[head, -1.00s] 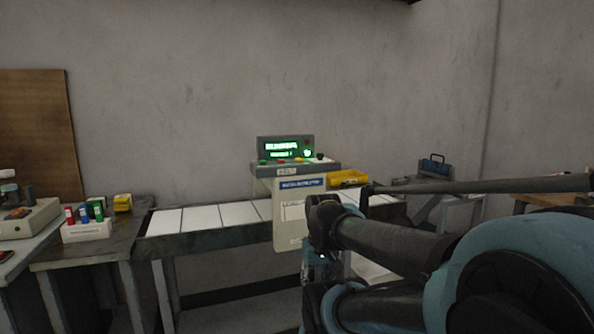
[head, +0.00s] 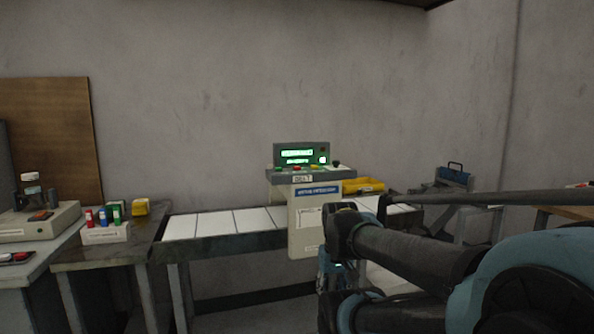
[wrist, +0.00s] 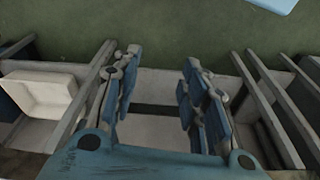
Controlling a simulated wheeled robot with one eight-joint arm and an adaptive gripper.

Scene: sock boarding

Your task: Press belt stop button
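In the head view a grey control console (head: 311,174) stands over the belt on a pale cabinet. It carries a lit green screen (head: 297,155) and a row of small coloured buttons; a red button (head: 297,168) sits near the middle, with green, yellow and black ones around it. Which one stops the belt cannot be read. The white belt (head: 215,224) runs below the console. In the wrist view my gripper (wrist: 158,85) points down with its blue fingers wide apart and nothing between them. In the head view my arm hides the cabinet's lower right.
A yellow bin (head: 363,186) sits right of the console. A dark side table at left holds a white rack (head: 106,233) of coloured items and a yellow box (head: 140,207). A blue-handled case (head: 455,175) stands at right. In the wrist view a white tray (wrist: 42,94) lies left of my gripper.

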